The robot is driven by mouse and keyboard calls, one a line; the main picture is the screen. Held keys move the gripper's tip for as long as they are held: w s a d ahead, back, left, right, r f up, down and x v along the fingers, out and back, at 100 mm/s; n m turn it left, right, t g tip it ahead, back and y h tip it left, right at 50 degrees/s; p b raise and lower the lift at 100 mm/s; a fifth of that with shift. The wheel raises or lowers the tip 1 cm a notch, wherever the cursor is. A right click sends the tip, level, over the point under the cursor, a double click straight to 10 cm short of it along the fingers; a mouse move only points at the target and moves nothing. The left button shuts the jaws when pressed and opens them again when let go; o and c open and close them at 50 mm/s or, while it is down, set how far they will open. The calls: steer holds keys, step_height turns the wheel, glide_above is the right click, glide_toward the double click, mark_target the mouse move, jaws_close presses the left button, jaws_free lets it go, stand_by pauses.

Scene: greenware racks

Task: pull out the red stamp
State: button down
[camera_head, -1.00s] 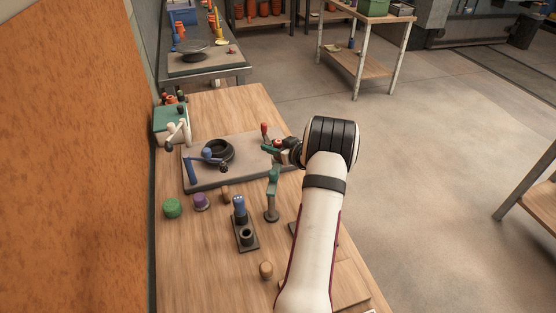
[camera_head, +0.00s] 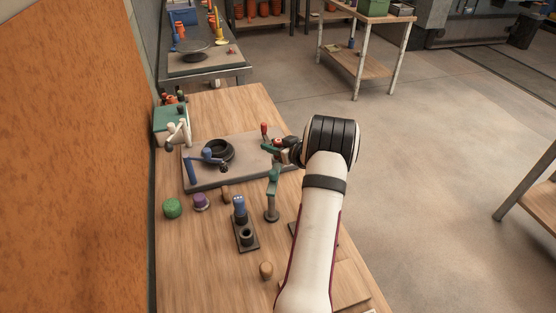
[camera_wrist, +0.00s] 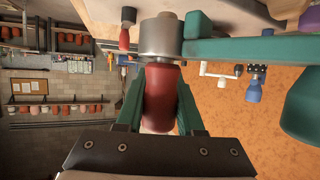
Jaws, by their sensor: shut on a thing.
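My gripper (camera_head: 276,146) is over the right side of the grey board, partly hidden by my arm in the head view. In the wrist view its green fingers (camera_wrist: 160,105) are shut on the red stamp (camera_wrist: 161,90), one on each side. The stamp's far end meets a grey metal sleeve (camera_wrist: 161,37); I cannot tell how much of it is inside. A green arm (camera_wrist: 250,48) runs right from beside the sleeve. A green stand (camera_head: 272,195) stands in front of my gripper in the head view.
A red-topped piece (camera_head: 264,128) stands just behind my gripper. The grey board (camera_head: 215,180) bears a black ring (camera_head: 219,150) and a blue stand (camera_head: 191,170). A green knob (camera_head: 172,208), purple knob (camera_head: 200,201) and blue-topped piece (camera_head: 239,207) stand in front.

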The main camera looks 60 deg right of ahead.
steer(key=shift+r, duration=0.1)
step_height(320, 180, up, 7)
stand_by(1.3)
